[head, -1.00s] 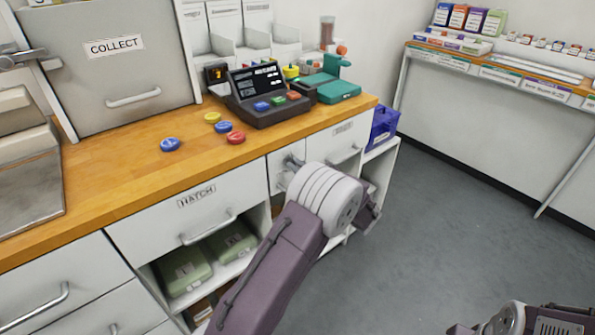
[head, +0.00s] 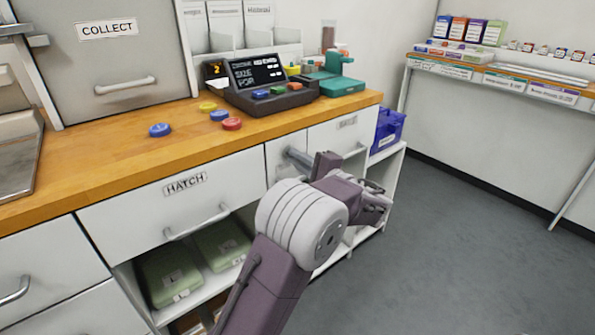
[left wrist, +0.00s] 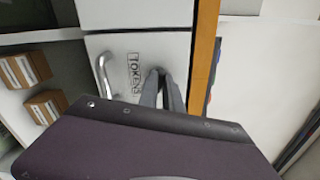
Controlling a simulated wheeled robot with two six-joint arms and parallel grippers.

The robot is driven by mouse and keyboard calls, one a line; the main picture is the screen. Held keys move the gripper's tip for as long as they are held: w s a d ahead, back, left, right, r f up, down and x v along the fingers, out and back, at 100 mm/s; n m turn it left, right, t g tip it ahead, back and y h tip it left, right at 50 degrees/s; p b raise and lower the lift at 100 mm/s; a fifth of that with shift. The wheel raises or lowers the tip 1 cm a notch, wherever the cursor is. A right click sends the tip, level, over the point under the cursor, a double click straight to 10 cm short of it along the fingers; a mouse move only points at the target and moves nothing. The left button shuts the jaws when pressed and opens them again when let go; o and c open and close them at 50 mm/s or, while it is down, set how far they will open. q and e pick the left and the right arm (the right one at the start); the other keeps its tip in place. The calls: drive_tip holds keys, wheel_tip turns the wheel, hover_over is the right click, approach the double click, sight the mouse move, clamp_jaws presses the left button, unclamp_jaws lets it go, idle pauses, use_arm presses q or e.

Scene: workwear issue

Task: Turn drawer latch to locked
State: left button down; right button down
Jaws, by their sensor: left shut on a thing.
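My left gripper (head: 293,156) reaches the narrow white front panel below the counter, right of the HATCH drawer. In the left wrist view its two grey fingers (left wrist: 161,88) come together against a white drawer front (left wrist: 128,42), beside a label reading TOKENS (left wrist: 134,73). The gripper is shut on the drawer latch, which its fingers hide. I cannot tell which way the latch points. A bar handle (left wrist: 103,76) shows on the other side of the label. My right gripper is out of view.
The HATCH drawer (head: 150,205) is closed, above an open shelf with green cases (head: 170,277). Coloured discs and a dark console (head: 265,100) stand on the wooden counter (head: 105,170). A blue crate (head: 387,130) sits at its right end. The grey floor at right is clear.

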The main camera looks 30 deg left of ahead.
use_arm(q)
drive_tip(key=shift+f+n+b, duration=0.1)
drive_tip(key=shift+n+b, duration=1.4)
drive_tip(key=shift+b, duration=0.3)
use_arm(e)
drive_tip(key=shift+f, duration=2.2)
use_arm(q)
drive_tip(key=c, duration=1.5)
unclamp_jaws()
